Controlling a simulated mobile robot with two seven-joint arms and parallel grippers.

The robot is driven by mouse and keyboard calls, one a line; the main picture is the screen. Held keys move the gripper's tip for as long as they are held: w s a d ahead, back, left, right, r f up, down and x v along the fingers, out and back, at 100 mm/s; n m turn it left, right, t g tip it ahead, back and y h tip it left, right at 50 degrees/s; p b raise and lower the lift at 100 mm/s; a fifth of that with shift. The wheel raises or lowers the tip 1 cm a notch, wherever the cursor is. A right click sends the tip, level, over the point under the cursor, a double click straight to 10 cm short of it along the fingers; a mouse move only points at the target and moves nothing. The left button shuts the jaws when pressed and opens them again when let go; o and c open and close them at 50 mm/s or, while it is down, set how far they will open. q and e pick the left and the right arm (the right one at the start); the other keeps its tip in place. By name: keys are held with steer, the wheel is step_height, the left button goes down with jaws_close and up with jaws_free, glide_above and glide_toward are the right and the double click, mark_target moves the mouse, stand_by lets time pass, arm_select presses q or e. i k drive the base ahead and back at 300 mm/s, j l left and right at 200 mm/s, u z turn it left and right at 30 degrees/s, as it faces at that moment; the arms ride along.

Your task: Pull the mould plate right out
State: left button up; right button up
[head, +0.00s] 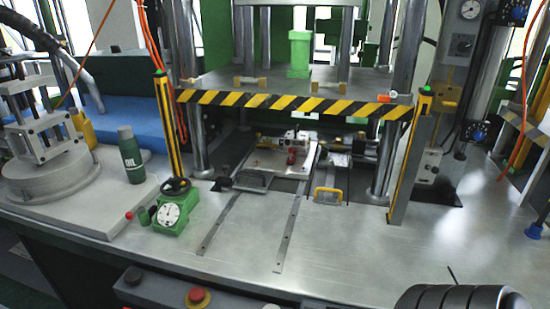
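The mould plate appears to be the pale metal plate (268,158) in the head view. It lies low inside the press, under the striped crossbar, at the back end of two rails. A red knob (292,158) and small metal fittings sit on or just behind it. A dark handle (250,182) is at its front left. A yellow handle (328,195) stands to the right of the right rail; I cannot tell what it is fixed to.
Two flat rails (232,222) run forward over the bare metal table (340,250). A yellow-black striped bar (290,104) spans the press front above the plate. A green dial gauge (172,214) and an oil bottle (130,155) stand left. A red button (197,298) is at the front.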

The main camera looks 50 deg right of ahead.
mark_target(259, 167)
steer(key=k+l+z, duration=0.1)
steer(key=k+z, duration=0.2)
steer(key=k, duration=0.3)
steer(key=j+z, duration=0.2)
steer(key=z, duration=1.1)
steer(key=i+j, duration=0.55)
steer(key=k+z, duration=0.25)
steer(key=k+j, duration=0.05)
